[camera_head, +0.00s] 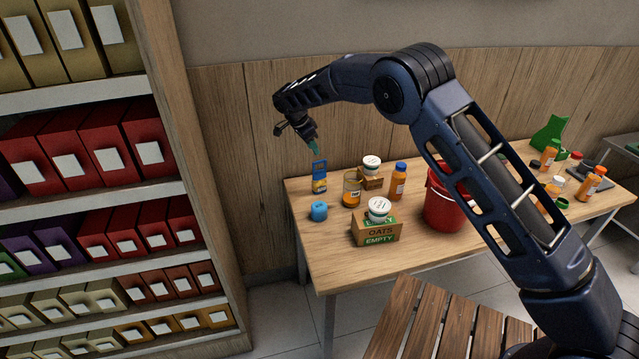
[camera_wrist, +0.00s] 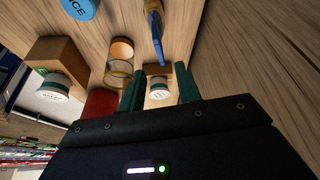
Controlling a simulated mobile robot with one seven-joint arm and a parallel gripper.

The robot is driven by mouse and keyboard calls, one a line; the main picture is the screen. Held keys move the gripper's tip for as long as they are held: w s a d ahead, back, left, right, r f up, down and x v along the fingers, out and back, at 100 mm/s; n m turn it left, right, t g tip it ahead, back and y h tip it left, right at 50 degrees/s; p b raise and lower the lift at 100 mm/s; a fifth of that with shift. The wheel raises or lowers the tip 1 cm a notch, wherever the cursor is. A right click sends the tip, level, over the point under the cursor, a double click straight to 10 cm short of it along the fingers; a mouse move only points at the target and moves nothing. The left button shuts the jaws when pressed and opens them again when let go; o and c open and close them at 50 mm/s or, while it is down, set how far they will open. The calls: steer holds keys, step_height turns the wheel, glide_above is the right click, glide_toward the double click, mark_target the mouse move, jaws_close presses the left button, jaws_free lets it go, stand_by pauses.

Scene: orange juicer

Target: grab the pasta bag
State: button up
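The pasta bag seems to be the small blue and yellow packet (camera_head: 319,178) standing near the back left edge of the table. A thin blue shape (camera_wrist: 156,38) at the top of the wrist view looks like the same packet, seen nearly edge-on. My gripper (camera_head: 314,147) is above the packet in the head view, apart from it. In the wrist view my gripper (camera_wrist: 160,88) shows two green fingers spread apart. A white-lidded tub (camera_wrist: 159,92) shows in the gap, farther away. Nothing is held.
A glass with orange contents (camera_head: 352,190), a blue round item (camera_head: 319,211) and an orange bottle (camera_head: 398,182) stand close to the packet. An oats box (camera_head: 377,231) and a red bucket (camera_head: 446,205) are nearer the front and right. A wooden wall (camera_head: 250,150) rises behind.

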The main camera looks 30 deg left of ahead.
glide_toward(319, 177)
steer(key=w+f, duration=0.1)
steer(key=w+d+f, duration=0.1)
steer(key=w+f, duration=0.1)
steer(key=w+d+f, duration=0.1)
steer(key=f, duration=0.1)
steer(key=shift+w, duration=0.4)
steer(key=shift+c, duration=0.4)
jaws_close()
